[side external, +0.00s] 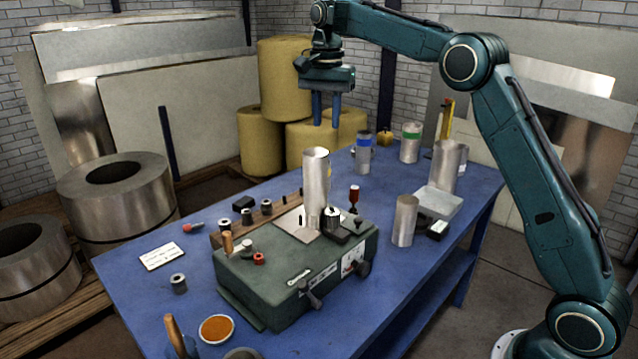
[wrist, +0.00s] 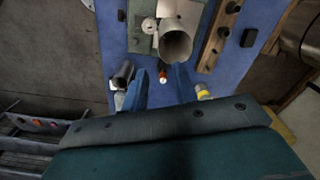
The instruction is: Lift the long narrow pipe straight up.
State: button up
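A tall, narrow silver pipe (side external: 316,178) stands upright on the green bench machine (side external: 290,275). In the wrist view its open end (wrist: 177,44) faces me, just beyond my fingertips. My gripper (side external: 327,124) points down above the pipe's top, clearly apart from it. Its two blue fingers are spread with nothing between them, and the gap also shows in the wrist view (wrist: 161,78). Several other pipes stand on the table, including a wider tall one (side external: 447,165) at the right and a short one (side external: 404,221). The pipe's foot is partly hidden by machine fittings.
A red-topped tool (side external: 354,196) stands close to the right of the pipe. A black block (side external: 334,219) is at its foot. Banded pipes stand behind, one blue (side external: 363,158) and one green (side external: 410,148). The blue table's (side external: 130,285) left side has free room.

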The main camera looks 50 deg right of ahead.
jog(key=shift+f, duration=0.2)
send_near(316, 190)
jog(key=d+f, duration=0.3)
jog(key=f, duration=0.3)
dwell(0.7)
jog(key=shift+s, duration=0.1)
grip_shut()
